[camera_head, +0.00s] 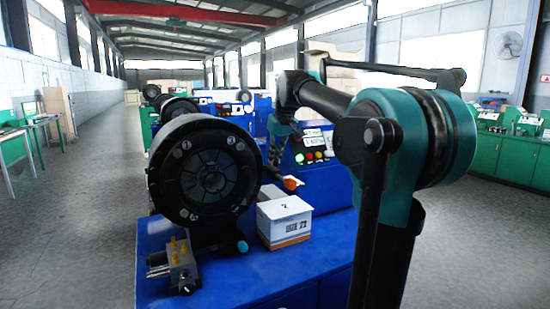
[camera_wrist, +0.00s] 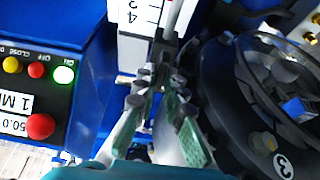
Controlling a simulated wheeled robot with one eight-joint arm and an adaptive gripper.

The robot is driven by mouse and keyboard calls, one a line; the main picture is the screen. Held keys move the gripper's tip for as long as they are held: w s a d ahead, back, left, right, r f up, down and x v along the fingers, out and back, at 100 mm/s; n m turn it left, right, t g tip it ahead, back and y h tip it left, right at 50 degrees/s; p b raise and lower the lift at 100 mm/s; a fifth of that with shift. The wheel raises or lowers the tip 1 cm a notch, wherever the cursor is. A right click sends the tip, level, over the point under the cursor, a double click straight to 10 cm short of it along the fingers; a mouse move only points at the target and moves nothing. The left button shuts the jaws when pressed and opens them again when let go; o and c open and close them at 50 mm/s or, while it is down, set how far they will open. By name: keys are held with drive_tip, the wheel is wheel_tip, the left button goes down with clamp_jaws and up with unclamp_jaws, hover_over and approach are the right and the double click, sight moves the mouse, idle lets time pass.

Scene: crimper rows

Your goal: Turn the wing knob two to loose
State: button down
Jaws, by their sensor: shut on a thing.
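The black round crimper head (camera_head: 208,172) stands on a blue bench, with numbered marks round its face. In the wrist view its rim (camera_wrist: 222,92) fills the right side, with a mark 3 in view. My gripper (camera_head: 276,152) reaches down just right of and behind the head in the head view. In the wrist view my gripper (camera_wrist: 160,78) has its fingers drawn together on a small grey part, apparently the wing knob, mostly hidden by the fingertips. I cannot read a number on it or tell how far it is turned.
A control panel (camera_wrist: 36,88) with buttons and a red stop knob is left of my fingers. A white numbered scale (camera_wrist: 136,48) lies beyond the fingertips. A white box (camera_head: 284,221) and a brass-fitted valve block (camera_head: 181,265) are on the blue bench (camera_head: 290,268).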

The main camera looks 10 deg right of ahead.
drive_tip(key=c, duration=1.6)
unclamp_jaws()
drive_tip(key=v, duration=1.2)
